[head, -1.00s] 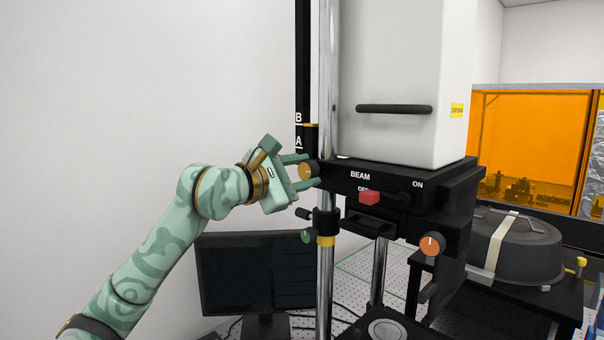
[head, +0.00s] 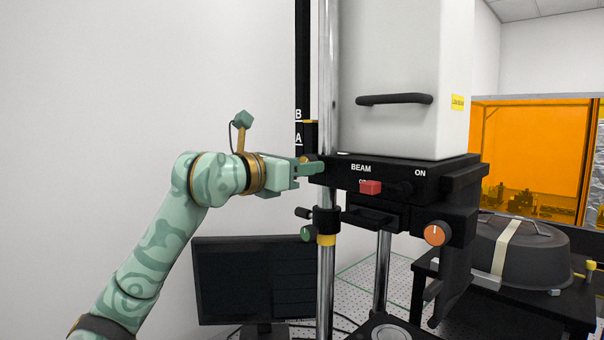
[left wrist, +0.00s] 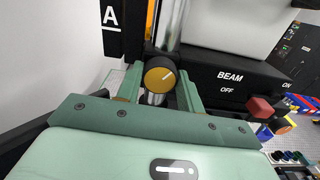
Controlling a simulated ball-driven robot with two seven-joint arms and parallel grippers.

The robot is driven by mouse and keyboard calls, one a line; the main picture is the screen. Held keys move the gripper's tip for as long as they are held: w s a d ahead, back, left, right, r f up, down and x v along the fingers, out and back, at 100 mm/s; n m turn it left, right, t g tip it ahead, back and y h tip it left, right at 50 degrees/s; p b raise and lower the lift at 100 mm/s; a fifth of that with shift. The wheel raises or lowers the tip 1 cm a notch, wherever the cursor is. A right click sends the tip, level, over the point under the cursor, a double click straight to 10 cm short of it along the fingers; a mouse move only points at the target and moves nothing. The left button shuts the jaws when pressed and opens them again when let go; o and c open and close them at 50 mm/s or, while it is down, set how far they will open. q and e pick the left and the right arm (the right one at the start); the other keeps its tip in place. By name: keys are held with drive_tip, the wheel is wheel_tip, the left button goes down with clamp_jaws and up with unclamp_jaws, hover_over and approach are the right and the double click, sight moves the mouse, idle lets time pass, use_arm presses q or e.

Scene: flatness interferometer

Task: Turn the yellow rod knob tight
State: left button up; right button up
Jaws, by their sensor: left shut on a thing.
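The yellow rod knob (left wrist: 160,78) has a round yellow-orange face with a white line, tilted toward the upper right in the left wrist view. It sits by the chrome post at the left end of the black BEAM housing. My left gripper (left wrist: 160,88) is shut on the knob, with one green finger on each side. In the head view my left gripper (head: 312,167) hides most of the knob. My right gripper is not in view.
The chrome post (head: 325,270) and black rail (head: 303,60) stand close to the gripper. A red switch (head: 371,187), an orange knob (head: 434,234) and a green knob (head: 307,233) are nearby. A monitor (head: 240,280) stands below my arm.

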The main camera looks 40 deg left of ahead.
use_arm(q)
drive_tip(key=shift+n+b, duration=0.85)
drive_tip(key=shift+n, duration=2.45)
drive_tip(key=o, duration=1)
drive_tip(key=s+b, duration=0.2)
drive_tip(key=s, duration=0.3)
drive_tip(key=s+a+b, duration=0.1)
drive_tip(key=s+b, duration=0.2)
drive_tip(key=s, duration=0.3)
drive_tip(key=s+b, duration=0.2)
drive_tip(key=s, duration=0.3)
drive_tip(key=shift+s+a, duration=0.15)
drive_tip(key=shift+a, duration=0.1)
